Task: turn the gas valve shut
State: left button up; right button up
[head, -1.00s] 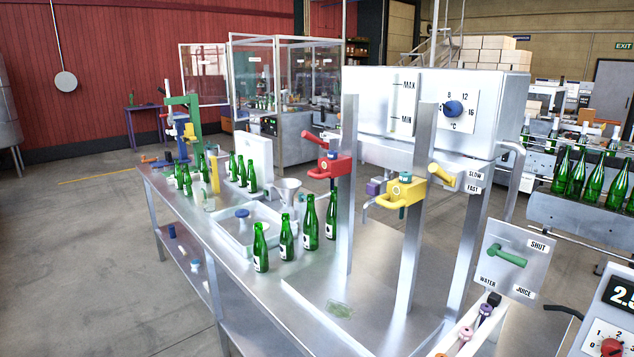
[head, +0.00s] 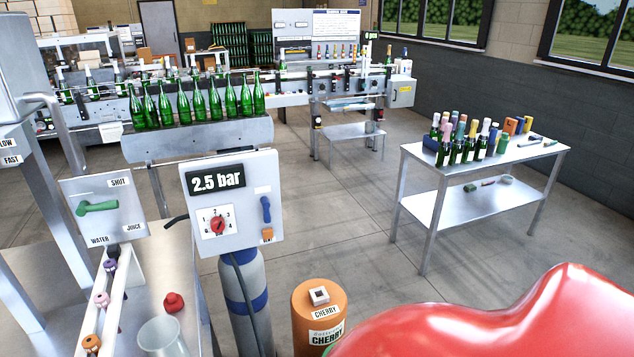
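A grey gas panel (head: 238,242) stands left of centre in the head view. It has a 2.5 bar display (head: 217,182) and a round dial with a red knob (head: 218,225). A blue lever (head: 266,209) sits upright at the panel's right side, and a small orange part (head: 267,235) is below it. A grey cylinder with a blue band (head: 246,302) stands under the panel. Neither of my grippers is in view.
A second panel with a green lever (head: 97,207) stands at left. An orange CHERRY container (head: 316,315) stands right of the cylinder. A steel table (head: 415,156) with bottles is at right. Open floor lies between. A close glossy red surface covers the bottom right.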

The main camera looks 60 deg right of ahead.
aim_at(264, 201)
jog(key=z, duration=1.45)
jog(key=j+u, duration=0.35)
jog(key=i+j+u, duration=0.2)
jog(key=j+u, duration=0.15)
jog(key=j, duration=0.1)
